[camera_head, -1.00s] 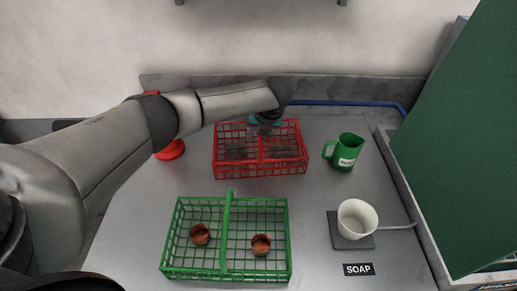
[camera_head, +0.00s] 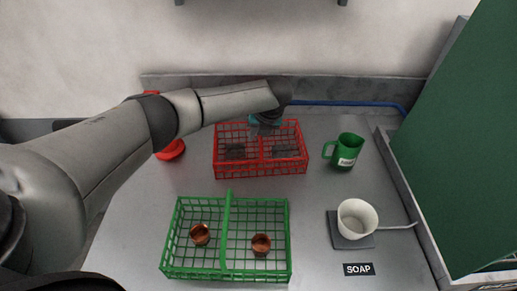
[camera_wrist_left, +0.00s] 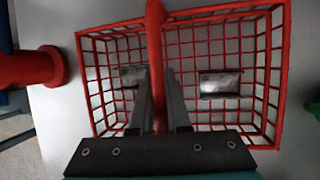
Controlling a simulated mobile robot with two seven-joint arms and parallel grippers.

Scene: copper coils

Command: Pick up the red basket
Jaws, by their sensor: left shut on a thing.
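The red basket (camera_head: 285,170) is at the back of the metal table, upright, with its handle across the middle. It fills most of the left wrist view (camera_wrist_left: 281,70). Two grey pieces lie in it, one (camera_wrist_left: 220,85) on each side of the handle. My left gripper (camera_head: 264,128) is above the basket; in the left wrist view its fingers (camera_wrist_left: 160,105) are shut on the red handle. I cannot tell whether the basket is off the table. My right gripper is not in view.
A green basket (camera_head: 228,200) with two copper coils stands in front. A green jug (camera_head: 347,150) and a white pot (camera_head: 357,218) are at the right. A red object (camera_head: 171,150) is left of the red basket. A green panel (camera_head: 460,150) stands at far right.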

